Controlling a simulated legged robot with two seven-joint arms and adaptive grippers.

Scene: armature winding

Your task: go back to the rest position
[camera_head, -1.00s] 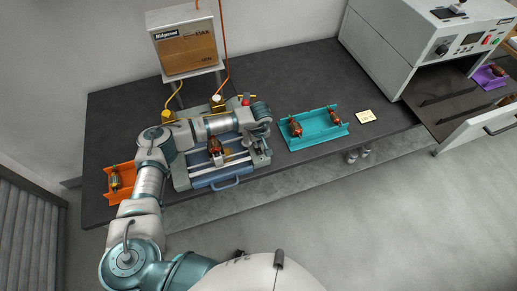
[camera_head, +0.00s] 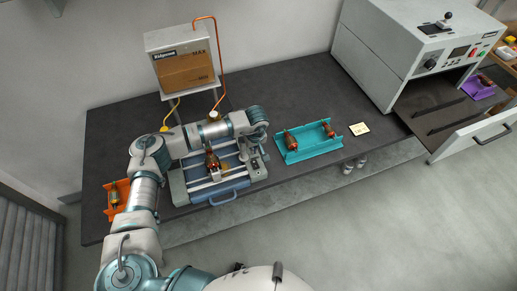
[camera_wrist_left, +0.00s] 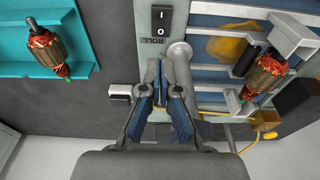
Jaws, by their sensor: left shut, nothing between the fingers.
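My left gripper (camera_wrist_left: 166,75) is shut and empty, its blue-padded fingers together. In the head view the left gripper (camera_head: 260,145) hangs over the right end of the winding machine (camera_head: 222,187). A copper-wound armature (camera_head: 211,161) sits on the machine; it also shows at the right of the wrist view (camera_wrist_left: 267,70), apart from the fingers. In the wrist view a rocker switch (camera_wrist_left: 160,21) marked I and O is on the machine just beyond the fingertips. My right gripper is not in view.
A teal tray (camera_head: 309,151) with two armatures lies right of the machine, an orange tray (camera_head: 119,184) with one armature left. A box (camera_head: 183,69) stands on a raised stand behind. A grey cabinet with an open drawer (camera_head: 470,137) is at right. Bare table shows behind the teal tray.

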